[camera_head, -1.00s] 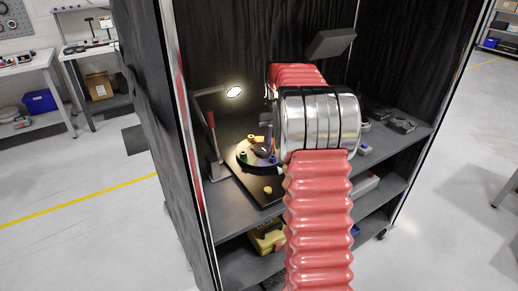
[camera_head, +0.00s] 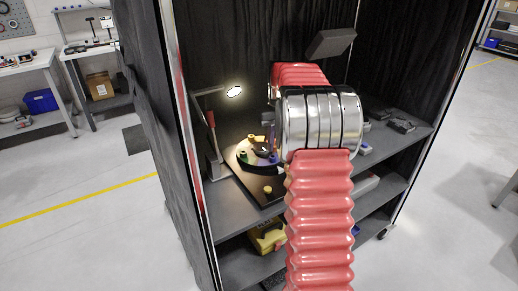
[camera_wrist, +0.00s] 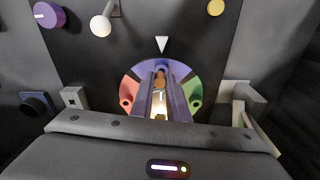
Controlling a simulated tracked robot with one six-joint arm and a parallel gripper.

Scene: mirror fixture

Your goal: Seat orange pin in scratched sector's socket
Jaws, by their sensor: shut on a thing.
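The round dial (camera_head: 246,162) lies on the shelf under the lamp, left of my arm. In the wrist view it shows a blue-purple sector (camera_wrist: 139,73), a red sector (camera_wrist: 131,91) and a green sector (camera_wrist: 194,91). A hole shows in both the red and green sectors. My gripper (camera_wrist: 160,88) is shut with its narrow fingers over the dial's middle. A small orange-brown piece, seemingly the orange pin (camera_wrist: 160,77), shows between the fingertips. Its lower end and any socket beneath are hidden. I cannot make out scratches on any sector.
A white pointer (camera_wrist: 162,45) lies beyond the dial. A purple knob (camera_wrist: 48,15), a white knob (camera_wrist: 101,25) and a yellow knob (camera_wrist: 215,7) stand around it. A lit lamp (camera_head: 234,92) stands left of my arm. The cabinet's side wall is close on the left.

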